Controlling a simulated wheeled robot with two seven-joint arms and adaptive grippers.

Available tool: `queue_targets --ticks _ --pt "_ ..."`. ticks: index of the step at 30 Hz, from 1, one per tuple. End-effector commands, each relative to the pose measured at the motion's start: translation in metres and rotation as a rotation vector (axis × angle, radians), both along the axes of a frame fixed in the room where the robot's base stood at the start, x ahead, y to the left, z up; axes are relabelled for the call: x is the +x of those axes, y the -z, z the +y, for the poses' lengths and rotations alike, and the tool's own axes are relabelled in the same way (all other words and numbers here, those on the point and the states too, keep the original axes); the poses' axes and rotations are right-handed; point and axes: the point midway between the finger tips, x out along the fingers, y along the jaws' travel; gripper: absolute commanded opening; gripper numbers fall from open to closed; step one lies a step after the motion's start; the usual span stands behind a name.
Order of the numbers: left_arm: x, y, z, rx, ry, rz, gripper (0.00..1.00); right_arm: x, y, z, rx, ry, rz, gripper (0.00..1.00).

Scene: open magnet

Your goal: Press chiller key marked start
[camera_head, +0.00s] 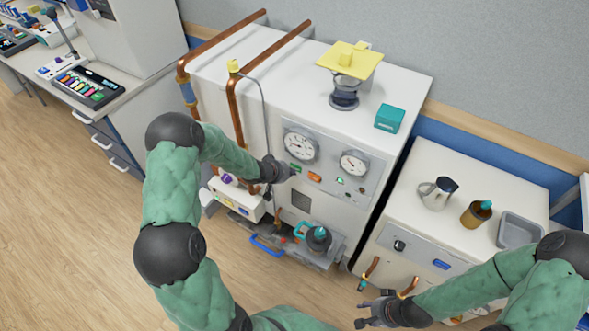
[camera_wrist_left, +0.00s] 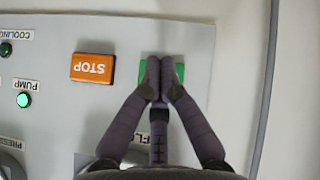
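The chiller is a white cabinet (camera_head: 232,87) with a grey panel on its front. An orange key marked STOP (camera_wrist_left: 92,68) shows upside down in the left wrist view; it also shows in the head view (camera_head: 314,177). A green key (camera_wrist_left: 180,73) sits right of it in the wrist view, largely covered by my left fingers, so no marking on it can be read. My left gripper (camera_wrist_left: 159,78) is shut and empty, its fingertips over the green key; contact cannot be told. My right gripper (camera_head: 361,314) is open and empty, low at the right.
A lit green PUMP lamp (camera_wrist_left: 23,100) is left of STOP in the wrist view. A grey cable (camera_wrist_left: 268,80) hangs beside the panel. A bench with a jug (camera_head: 437,193) stands right.

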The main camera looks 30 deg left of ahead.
Motion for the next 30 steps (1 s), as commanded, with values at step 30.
queue_targets --ticks 30 --pt "-0.035 -0.001 0.004 0.000 -0.002 -0.002 0.00 0.000 -0.006 0.000 0.000 0.000 0.000 0.40"
